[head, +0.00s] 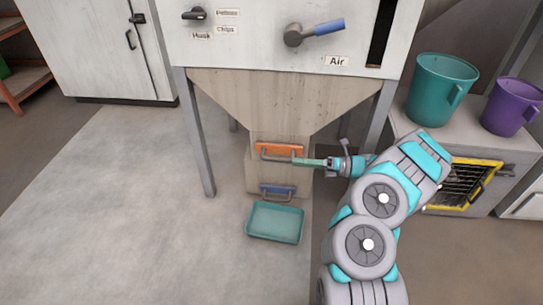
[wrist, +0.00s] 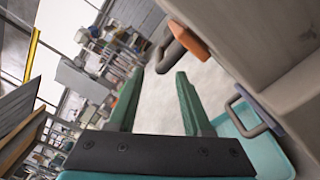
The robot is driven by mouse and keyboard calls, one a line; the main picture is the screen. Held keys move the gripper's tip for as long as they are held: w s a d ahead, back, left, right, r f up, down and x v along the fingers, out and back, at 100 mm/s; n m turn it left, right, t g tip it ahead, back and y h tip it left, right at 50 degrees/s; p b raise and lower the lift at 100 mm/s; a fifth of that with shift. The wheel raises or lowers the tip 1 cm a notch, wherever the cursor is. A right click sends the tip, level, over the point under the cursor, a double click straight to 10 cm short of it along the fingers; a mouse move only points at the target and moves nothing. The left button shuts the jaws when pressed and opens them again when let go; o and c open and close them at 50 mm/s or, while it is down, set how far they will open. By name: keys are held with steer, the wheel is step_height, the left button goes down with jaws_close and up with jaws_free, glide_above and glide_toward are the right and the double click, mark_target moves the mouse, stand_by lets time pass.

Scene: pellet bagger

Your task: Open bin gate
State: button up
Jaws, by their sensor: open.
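The bin (head: 300,100) is a beige hopper under a white cabinet, narrowing to a chute. An orange gate (head: 280,150) with a grey bar handle is at the chute's upper part. A blue gate (head: 277,190) with a similar handle is below it. My gripper (head: 298,162) is at the right end of the orange gate's handle. In the wrist view its two green fingers (wrist: 160,73) are apart with nothing between them. The orange gate's handle (wrist: 165,58) shows just beyond the fingertips there; whether they touch cannot be told.
A teal tray (head: 274,223) lies on the floor below the chute. Metal legs (head: 198,140) flank the hopper. A teal bucket (head: 440,88) and a purple bucket (head: 511,105) stand on a grey unit at right. Floor at left is clear.

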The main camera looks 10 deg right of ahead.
mark_target(277, 160)
steer(key=b+x, duration=0.1)
steer(key=x, duration=0.7)
steer(key=shift+c, duration=0.3)
jaws_close()
stand_by(1.1)
